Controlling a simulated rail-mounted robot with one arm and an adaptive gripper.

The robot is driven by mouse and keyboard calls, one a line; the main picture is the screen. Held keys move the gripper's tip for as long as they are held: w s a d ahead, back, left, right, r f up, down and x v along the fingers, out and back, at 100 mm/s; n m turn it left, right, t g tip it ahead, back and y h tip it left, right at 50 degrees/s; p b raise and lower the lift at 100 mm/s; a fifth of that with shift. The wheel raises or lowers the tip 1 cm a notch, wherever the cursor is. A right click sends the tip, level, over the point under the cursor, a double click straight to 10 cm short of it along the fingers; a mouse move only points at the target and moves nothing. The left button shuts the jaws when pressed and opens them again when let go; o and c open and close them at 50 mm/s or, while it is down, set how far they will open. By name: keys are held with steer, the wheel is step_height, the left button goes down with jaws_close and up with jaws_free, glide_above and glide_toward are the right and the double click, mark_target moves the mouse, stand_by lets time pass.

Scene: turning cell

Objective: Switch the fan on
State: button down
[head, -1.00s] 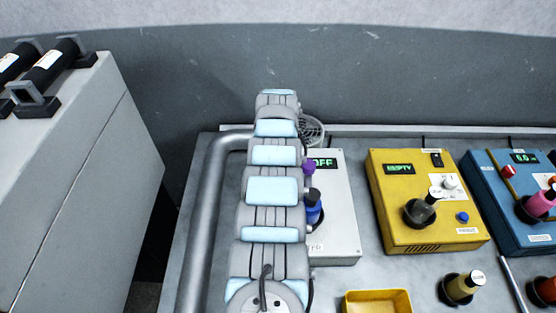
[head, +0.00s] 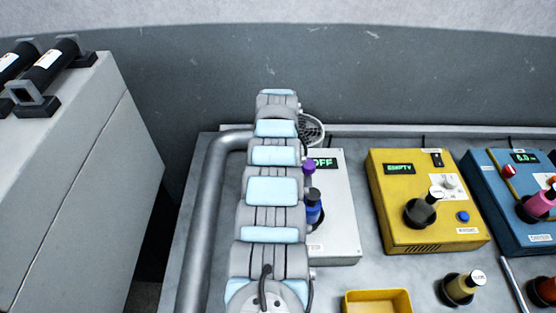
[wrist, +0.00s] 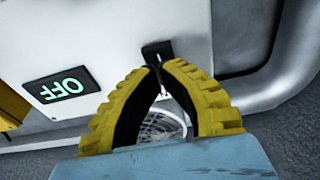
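The fan (head: 312,128) is a round grey wire-guarded unit behind the white box (head: 341,215), partly hidden by my arm. In the wrist view its guard (wrist: 160,126) shows between my fingers. The display on the white box (head: 323,163) reads OFF, and it shows upside down in the wrist view (wrist: 62,87). A black switch (wrist: 157,49) sits near the edge of the white box. My gripper (wrist: 160,66) has yellow ribbed fingers with their tips together, right at this switch. I cannot tell whether they touch it. My arm hides the gripper in the head view.
A yellow box (head: 386,222) and a blue box (head: 492,197) stand to the right. A thick grey pipe (head: 207,220) runs left of my arm.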

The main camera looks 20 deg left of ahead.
steer(key=shift+f+b, duration=1.6)
steer(key=shift+f, duration=0.05)
stand_by(1.0)
steer(key=shift+r, duration=0.15)
steer(key=shift+r+p, duration=3.35)
steer(key=shift+r, duration=0.1)
